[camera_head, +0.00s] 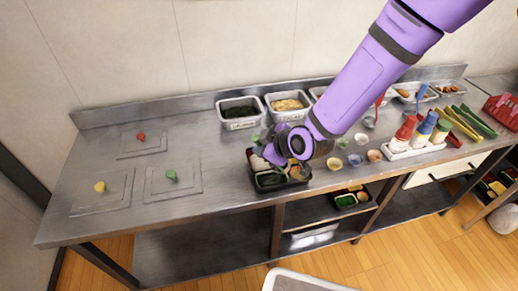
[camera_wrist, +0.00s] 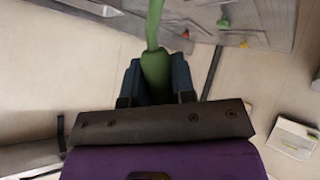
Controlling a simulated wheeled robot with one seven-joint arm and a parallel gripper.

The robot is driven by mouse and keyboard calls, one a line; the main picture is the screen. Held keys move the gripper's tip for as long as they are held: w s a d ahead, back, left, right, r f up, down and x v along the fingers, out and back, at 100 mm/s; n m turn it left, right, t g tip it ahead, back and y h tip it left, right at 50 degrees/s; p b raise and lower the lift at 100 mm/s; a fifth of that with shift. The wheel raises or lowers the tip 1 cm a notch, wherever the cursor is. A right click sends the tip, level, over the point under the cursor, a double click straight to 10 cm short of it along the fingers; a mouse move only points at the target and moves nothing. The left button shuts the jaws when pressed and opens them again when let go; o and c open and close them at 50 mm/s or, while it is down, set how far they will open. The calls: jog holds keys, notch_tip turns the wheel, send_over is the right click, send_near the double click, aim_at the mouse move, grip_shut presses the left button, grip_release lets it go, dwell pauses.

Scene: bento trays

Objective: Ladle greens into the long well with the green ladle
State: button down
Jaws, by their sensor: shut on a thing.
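My gripper (camera_wrist: 157,80) is shut on the green ladle (camera_wrist: 155,62), whose handle runs up between the fingers in the wrist view. The ladle's bowl is out of the wrist view. In the head view my arm's purple wrist is above the dark bento tray (camera_head: 262,188) and hides part of it, along with the gripper and most of the ladle. The tray has several wells, and a front one holds something green (camera_head: 270,180). The steel pan of dark greens (camera_head: 238,111) stands at the back of the counter, left of my arm. I cannot tell whether the ladle's bowl holds greens.
A pan of yellowish food (camera_head: 288,103) stands beside the greens. Small cups (camera_head: 374,155) and a white holder with bottles (camera_head: 412,147) are right of my arm. Lids with red, yellow and green knobs (camera_head: 171,176) lie at left.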

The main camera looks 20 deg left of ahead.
jog(key=shift+w+d+r+y, duration=0.25)
jog(key=shift+d+y, duration=0.05)
jog(key=shift+d, duration=0.1)
jog(key=w+d+r+m+g+y, duration=0.1)
jog(key=w+d+r+m+y, duration=0.1)
jog(key=d+r+y, duration=0.2)
jog(key=shift+w+r+m, duration=0.2)
jog(key=shift+r+m, duration=0.1)
jog(key=shift+r, duration=0.25)
dwell(0.3)
jog(key=shift+w, duration=0.1)
